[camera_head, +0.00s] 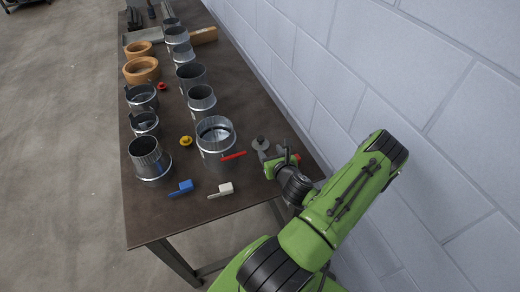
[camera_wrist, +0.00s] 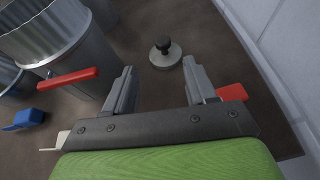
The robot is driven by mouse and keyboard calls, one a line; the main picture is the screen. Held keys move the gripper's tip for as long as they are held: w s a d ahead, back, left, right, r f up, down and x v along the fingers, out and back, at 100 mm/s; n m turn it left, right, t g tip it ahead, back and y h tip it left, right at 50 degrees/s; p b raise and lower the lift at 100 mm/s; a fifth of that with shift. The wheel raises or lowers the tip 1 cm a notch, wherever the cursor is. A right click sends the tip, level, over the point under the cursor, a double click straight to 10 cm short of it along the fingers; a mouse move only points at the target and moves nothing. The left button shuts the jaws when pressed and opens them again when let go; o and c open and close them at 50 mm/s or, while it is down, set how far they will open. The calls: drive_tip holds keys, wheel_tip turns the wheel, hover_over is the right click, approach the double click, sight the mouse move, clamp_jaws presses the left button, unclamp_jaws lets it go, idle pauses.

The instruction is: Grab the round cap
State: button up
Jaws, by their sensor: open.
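The round cap (camera_head: 260,144) is a flat grey disc with a dark knob on top. It lies on the dark table near the wall side, right of the nearest large metal duct. In the wrist view the cap (camera_wrist: 165,55) lies just beyond my fingertips, roughly between them in the picture, with its knob up. My gripper (camera_wrist: 158,68) is open, with nothing between its fingers. In the head view my gripper (camera_head: 268,160) is close to the cap, on its near side. I cannot tell its height above the table.
A large duct (camera_head: 216,150) with a red handle (camera_wrist: 68,78) stands left of my gripper. Blue (camera_head: 181,188) and white (camera_head: 222,190) handled pieces lie near the front edge. Several ducts and wooden rings (camera_head: 141,69) line the table (camera_head: 160,218). The wall (camera_head: 330,85) is close on the right.

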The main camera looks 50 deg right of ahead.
sight(261, 138)
drive_tip(key=p+x, duration=0.3)
drive_tip(key=x, duration=0.4)
drive_tip(key=shift+w+d+r, duration=0.1)
drive_tip(key=shift+r, duration=0.1)
drive_tip(key=x, duration=0.3)
drive_tip(key=p+x, duration=0.1)
drive_tip(key=x, duration=0.2)
drive_tip(key=shift+d+f, duration=0.2)
drive_tip(key=shift+f, duration=0.1)
drive_tip(key=shift+s, duration=0.2)
drive_tip(key=shift+c, duration=0.2)
drive_tip(key=c, duration=1)
